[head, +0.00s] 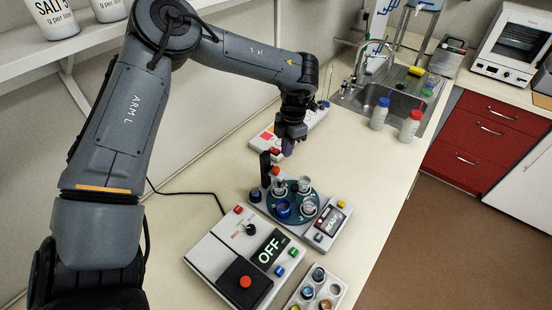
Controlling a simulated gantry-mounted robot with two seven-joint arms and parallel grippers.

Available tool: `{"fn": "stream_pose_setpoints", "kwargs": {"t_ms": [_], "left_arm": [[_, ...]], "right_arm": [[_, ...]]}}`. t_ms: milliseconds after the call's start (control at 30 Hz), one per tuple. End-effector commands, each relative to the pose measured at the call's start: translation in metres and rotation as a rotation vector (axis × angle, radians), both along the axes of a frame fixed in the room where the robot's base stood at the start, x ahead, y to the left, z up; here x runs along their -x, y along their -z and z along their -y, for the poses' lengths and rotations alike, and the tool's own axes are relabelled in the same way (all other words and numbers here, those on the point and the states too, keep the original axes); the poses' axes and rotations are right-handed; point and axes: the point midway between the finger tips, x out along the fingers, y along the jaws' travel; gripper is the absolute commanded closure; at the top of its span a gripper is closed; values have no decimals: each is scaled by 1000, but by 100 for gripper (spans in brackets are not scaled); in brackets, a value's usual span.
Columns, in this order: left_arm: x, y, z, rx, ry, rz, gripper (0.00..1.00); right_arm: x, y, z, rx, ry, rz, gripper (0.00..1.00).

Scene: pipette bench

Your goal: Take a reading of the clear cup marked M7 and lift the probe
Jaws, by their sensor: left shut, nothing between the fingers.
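A teal turntable (294,197) sits on a pale grey base on the bench. It carries several small cups: two look clear, one at the back (305,184) and one at the right (309,207). I cannot read an M7 mark on any cup. A black upright post (265,169) stands behind the turntable, with a reddish-orange part (276,171) beside it; I cannot tell clearly which part is the probe. The base has a small display (329,222) with lettering. My left gripper (288,149) points down above and behind the turntable, shut and empty. My right gripper is out of view.
A control box (207,252) with an "OFF" display and coloured buttons stands in front of the turntable. A cup tray (336,297) is at the lower right. A white device (313,118) lies behind. Bottles (379,114) stand by the sink (400,103).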

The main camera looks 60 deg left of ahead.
Motion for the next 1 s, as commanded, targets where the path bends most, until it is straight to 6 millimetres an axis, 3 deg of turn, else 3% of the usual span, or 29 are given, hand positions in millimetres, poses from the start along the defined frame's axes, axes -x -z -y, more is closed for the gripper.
{"fn": "stream_pose_setpoints", "kwargs": {"t_ms": [200, 433, 1000], "left_arm": [[-5, -41, -1, -2, 1, 3, 100], [-7, -70, -1, -2, 1, 1, 100], [-8, -79, 0, 0, 1, 0, 100]], "right_arm": [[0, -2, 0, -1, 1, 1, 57], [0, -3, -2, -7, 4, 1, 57], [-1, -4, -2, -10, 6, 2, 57]]}}
